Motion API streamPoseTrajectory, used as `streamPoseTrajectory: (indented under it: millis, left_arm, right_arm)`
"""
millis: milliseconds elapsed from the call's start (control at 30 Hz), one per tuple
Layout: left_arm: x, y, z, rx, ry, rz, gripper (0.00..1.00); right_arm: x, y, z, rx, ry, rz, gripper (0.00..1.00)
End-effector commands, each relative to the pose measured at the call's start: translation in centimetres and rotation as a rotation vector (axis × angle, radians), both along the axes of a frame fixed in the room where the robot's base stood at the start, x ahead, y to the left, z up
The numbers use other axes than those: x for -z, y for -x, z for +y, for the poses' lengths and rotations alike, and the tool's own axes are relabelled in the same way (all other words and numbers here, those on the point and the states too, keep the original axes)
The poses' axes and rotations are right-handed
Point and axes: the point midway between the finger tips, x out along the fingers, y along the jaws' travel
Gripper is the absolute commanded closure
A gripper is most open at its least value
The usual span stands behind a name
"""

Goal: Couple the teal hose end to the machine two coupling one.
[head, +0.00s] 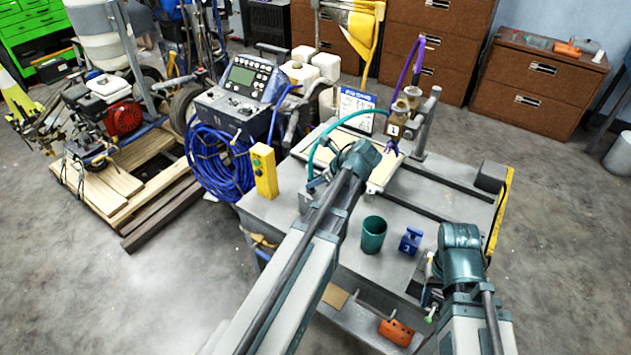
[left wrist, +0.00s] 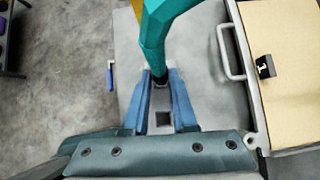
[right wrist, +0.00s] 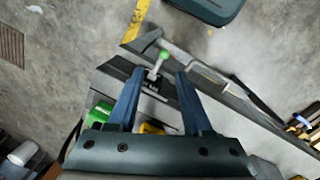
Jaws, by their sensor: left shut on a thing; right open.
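My left gripper (head: 314,186) is shut on the teal hose end, low over the left side of the grey bench. The teal hose (head: 322,136) arcs up and right from it, passing behind my left wrist. In the left wrist view the hose (left wrist: 163,35) runs to a dark end between the fingers (left wrist: 160,88). Brass couplings (head: 401,105) with a "1" tag stand on the bench's far side, with a purple hose (head: 413,62) by them. I cannot tell which machine they belong to. My right gripper (head: 430,292) is open and empty; its fingers (right wrist: 158,82) also show in the right wrist view.
A green cup (head: 373,234) and a blue block (head: 410,241) stand on the bench's near side. A yellow control box (head: 264,171) stands at its left. A green-knobbed lever (right wrist: 163,60) shows beyond my right fingers. A coiled blue hose (head: 222,165) hangs left of the bench.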

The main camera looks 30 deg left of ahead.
Motion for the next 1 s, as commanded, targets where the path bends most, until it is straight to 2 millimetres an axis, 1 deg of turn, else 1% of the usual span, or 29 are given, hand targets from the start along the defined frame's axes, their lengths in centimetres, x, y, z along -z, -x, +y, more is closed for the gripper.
streamPoseTrajectory:
  millis: [300, 667, 1000]
  left_arm:
    - [-0.7, 0.0, 0.0, 0.000, 0.000, 0.000, 1.00]
    - [-1.0, 0.0, 0.0, 0.000, 0.000, 0.000, 1.00]
    - [-2.6, 0.0, 0.0, 0.000, 0.000, 0.000, 1.00]
  right_arm:
    - [-0.7, 0.0, 0.0, 0.000, 0.000, 0.000, 0.50]
    - [-1.0, 0.0, 0.0, 0.000, 0.000, 0.000, 0.50]
    - [-2.6, 0.0, 0.0, 0.000, 0.000, 0.000, 0.50]
